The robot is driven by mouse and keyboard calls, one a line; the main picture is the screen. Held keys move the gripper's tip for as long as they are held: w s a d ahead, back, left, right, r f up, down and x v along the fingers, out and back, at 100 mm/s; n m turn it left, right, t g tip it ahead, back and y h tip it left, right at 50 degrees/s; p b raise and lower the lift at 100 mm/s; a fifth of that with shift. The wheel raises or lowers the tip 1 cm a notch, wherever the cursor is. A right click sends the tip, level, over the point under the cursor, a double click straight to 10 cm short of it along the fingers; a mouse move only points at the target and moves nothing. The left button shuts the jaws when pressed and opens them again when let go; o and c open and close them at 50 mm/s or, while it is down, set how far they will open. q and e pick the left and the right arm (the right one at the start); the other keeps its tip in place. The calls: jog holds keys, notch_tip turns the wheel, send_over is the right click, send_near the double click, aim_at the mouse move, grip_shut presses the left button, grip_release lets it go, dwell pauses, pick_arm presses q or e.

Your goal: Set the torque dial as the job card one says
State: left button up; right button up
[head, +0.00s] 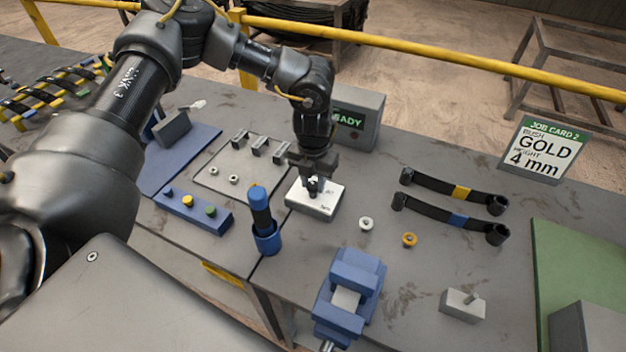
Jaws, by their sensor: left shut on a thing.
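A white box (325,206) with small dark markings, which looks like the torque dial unit, sits on the grey bench near the middle. My left gripper (313,180) points straight down over it and is shut on the small black dial knob on its top. The fingers hide most of the knob, and I cannot read its setting. A card (542,149) at the right reads "JOB CARD 2", bush gold, height 4 mm. Job card one is not seen. My right gripper is not in view.
A grey box (366,112) with a green display, partly hidden, stands behind my left gripper. A blue-handled tool (259,205) stands upright in a blue holder at the left.

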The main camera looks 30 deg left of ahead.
pick_arm(q)
jog(key=m+b, duration=0.1)
jog(key=m, duration=0.3)
jog(key=shift+f+m+b, duration=0.1)
jog(key=shift+m+b, duration=0.2)
jog(key=shift+b, duration=0.1)
jog(key=shift+m+b, duration=1)
jog(key=shift+m, duration=1.5)
jog(key=o, duration=1)
jog(key=shift+r, duration=0.2)
